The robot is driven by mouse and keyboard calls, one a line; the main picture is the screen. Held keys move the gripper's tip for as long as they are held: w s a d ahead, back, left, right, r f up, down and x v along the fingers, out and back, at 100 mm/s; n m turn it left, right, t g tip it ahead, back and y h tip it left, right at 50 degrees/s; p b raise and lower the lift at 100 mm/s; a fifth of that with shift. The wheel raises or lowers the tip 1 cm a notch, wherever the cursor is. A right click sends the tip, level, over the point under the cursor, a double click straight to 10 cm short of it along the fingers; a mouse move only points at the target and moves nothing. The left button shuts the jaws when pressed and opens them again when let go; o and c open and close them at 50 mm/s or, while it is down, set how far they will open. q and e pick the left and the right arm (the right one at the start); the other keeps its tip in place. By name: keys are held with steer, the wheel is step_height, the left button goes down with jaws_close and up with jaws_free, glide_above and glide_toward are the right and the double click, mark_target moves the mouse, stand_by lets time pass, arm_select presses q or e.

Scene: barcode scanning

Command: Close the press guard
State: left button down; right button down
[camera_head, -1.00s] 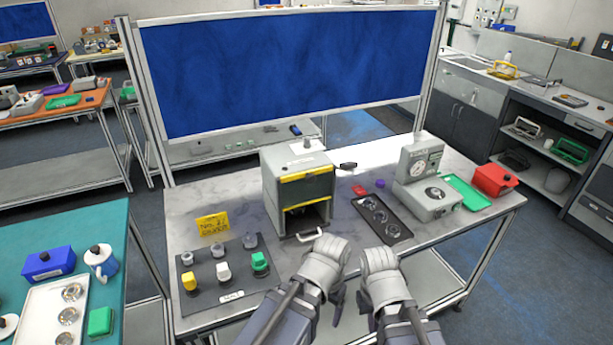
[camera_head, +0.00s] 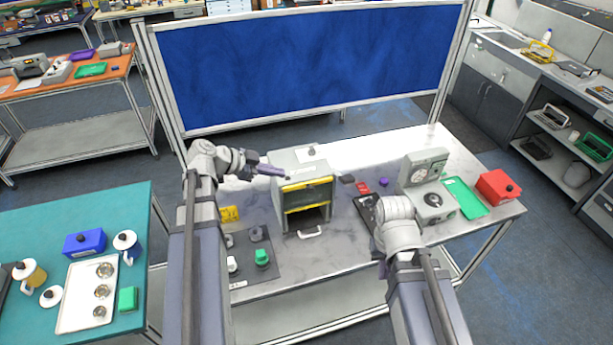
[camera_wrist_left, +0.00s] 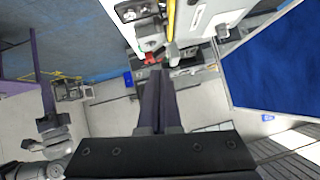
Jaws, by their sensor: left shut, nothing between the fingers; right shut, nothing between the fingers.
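The press (camera_head: 300,162) is a grey box on the bench. Its yellow-edged guard (camera_head: 308,194) sits high on the front face, and the dark opening below it is uncovered. A pale handle (camera_head: 310,232) sticks out at the bottom front. My left gripper (camera_head: 284,173) is shut and empty, with its purple fingertips beside the press's upper left front edge. I cannot tell whether they touch it. In the left wrist view the shut fingers (camera_wrist_left: 158,75) point toward the yellow edge (camera_wrist_left: 172,20). My right arm ends right of the press; its fingers are hidden behind the wrist.
A dark mat (camera_head: 262,272) with several knobs lies front left of the press. A grey gauge device (camera_head: 432,195), green tray (camera_head: 465,198) and red box (camera_head: 495,187) stand to the right. A blue panel (camera_head: 310,75) rises behind the bench.

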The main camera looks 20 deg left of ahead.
arm_select(q)
steer(key=b, duration=0.8)
glide_above(304, 185)
steer(key=s, duration=0.4)
step_height(304, 185, down, 8)
steer(key=shift+w+d+f+b, duration=0.25)
steer(key=shift+f+b, duration=0.2)
steer(key=shift+f, duration=0.05)
steer(key=shift+w+d+f+b, duration=0.2)
steer(key=shift+w+f+b, duration=0.05)
steer(key=shift+f+b, duration=0.2)
step_height(304, 185, down, 12)
steer(key=b, duration=1.2)
steer(key=shift+s, duration=0.15)
